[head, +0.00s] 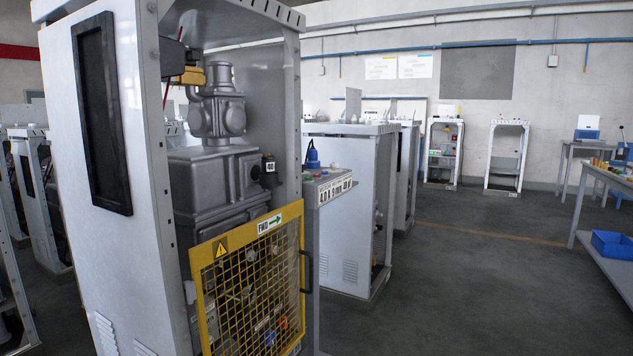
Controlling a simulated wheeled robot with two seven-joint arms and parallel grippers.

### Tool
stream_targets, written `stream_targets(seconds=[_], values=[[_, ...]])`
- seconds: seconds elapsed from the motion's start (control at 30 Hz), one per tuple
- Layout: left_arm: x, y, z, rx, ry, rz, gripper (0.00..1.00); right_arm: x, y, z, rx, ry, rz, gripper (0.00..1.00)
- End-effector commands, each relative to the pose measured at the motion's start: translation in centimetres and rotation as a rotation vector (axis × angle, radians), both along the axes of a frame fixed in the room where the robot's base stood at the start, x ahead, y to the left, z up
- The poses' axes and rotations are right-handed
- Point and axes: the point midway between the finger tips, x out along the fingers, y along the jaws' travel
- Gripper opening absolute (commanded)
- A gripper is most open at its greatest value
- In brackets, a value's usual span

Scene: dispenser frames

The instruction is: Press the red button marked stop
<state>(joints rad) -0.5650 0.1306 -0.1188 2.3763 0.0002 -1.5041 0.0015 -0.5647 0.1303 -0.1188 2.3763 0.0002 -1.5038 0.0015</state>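I cannot make out a red button marked stop in the head view. A small box with dark-on-white markings (334,189) sits at the right side of the nearest dispenser frame (120,240); small coloured parts on its top are too small to identify. The nearest frame is a tall light-grey cabinet, open at the front, with grey pump machinery (215,180) inside. A yellow mesh guard (250,285) with a warning triangle and a green-arrow label covers its lower front. Neither of my grippers is in view.
More grey cabinets (350,240) stand behind to the right, and others (32,190) at the left. Two open frames (507,160) stand by the far wall. A workbench (605,190) with a blue bin (612,244) is at the right. The floor (470,290) between is clear.

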Motion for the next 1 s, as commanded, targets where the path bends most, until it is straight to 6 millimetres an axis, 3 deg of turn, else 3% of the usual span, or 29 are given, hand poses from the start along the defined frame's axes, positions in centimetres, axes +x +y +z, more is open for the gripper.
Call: stream_targets(seconds=[0.47, 0.77, 1.0], values=[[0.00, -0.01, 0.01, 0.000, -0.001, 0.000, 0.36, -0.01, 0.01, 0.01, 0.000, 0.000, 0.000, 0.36], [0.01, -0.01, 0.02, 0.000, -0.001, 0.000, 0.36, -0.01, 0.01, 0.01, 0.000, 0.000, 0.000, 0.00], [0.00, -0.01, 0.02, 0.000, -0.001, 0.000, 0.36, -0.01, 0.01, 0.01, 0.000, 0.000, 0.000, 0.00]])
